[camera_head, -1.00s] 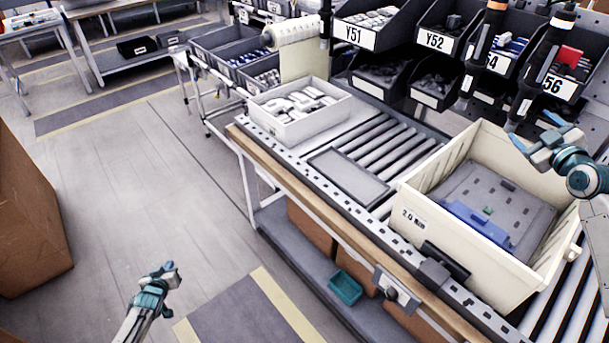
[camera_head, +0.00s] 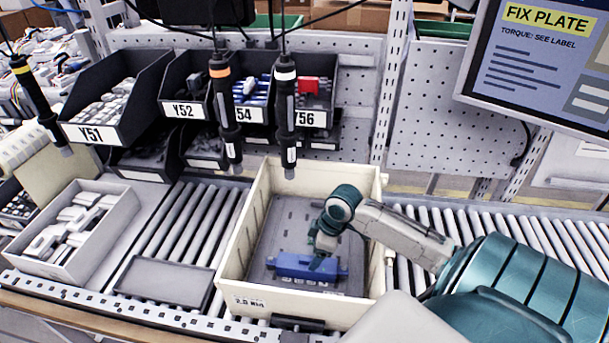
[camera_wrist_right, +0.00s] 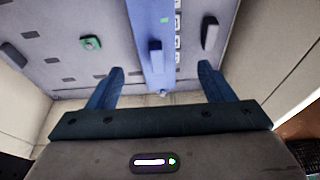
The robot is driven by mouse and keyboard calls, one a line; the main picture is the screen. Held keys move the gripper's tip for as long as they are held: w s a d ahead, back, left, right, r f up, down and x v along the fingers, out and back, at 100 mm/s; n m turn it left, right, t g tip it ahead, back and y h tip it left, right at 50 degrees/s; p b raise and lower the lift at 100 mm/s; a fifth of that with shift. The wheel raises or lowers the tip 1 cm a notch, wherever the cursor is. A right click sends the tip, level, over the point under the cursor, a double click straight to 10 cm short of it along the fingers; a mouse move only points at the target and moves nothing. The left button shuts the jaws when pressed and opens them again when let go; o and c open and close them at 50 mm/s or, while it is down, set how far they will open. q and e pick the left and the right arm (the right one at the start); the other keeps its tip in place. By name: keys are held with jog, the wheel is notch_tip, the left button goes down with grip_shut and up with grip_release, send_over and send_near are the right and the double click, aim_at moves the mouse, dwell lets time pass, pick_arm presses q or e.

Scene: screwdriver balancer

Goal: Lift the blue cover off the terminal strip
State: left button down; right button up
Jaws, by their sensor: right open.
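The blue cover (camera_head: 300,267) lies along the front part of a grey plate (camera_head: 285,225) inside a cream tote (camera_head: 240,240). The terminal strip itself is mostly hidden under the cover; a row of light marks shows along the cover's edge. My right gripper (camera_head: 323,258) reaches into the tote from the right, over the cover. In the right wrist view the open fingers (camera_wrist_right: 160,85) stand on either side of the blue cover (camera_wrist_right: 152,45), with a raised blue rib between them. I cannot tell whether the fingers touch it. My left gripper is not in view.
The tote's walls surround the right gripper. Three hanging screwdrivers (camera_head: 226,115) come down behind and left of the tote. A white box of parts (camera_head: 75,228) and a dark flat tray (camera_head: 165,280) stand to the left. Rollers (camera_head: 480,225) to the right are bare.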

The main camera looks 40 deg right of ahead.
aim_at(307, 258)
jog(key=x, duration=0.3)
jog(key=shift+w+a, duration=0.1)
jog(key=shift+w, duration=0.1)
jog(key=shift+w+a+f+p, duration=0.1)
jog(key=shift+w+f+p, duration=0.1)
jog(key=shift+f+p, duration=0.4)
jog(key=p+x, duration=0.1)
jog(key=x, duration=0.2)
jog(key=shift+w+a, duration=0.1)
jog(key=shift+w, duration=0.15)
jog(key=shift+w+f+p, duration=0.1)
jog(key=shift+f+p, duration=0.2)
jog(key=shift+f, duration=0.2)
jog(key=c, duration=1.4)
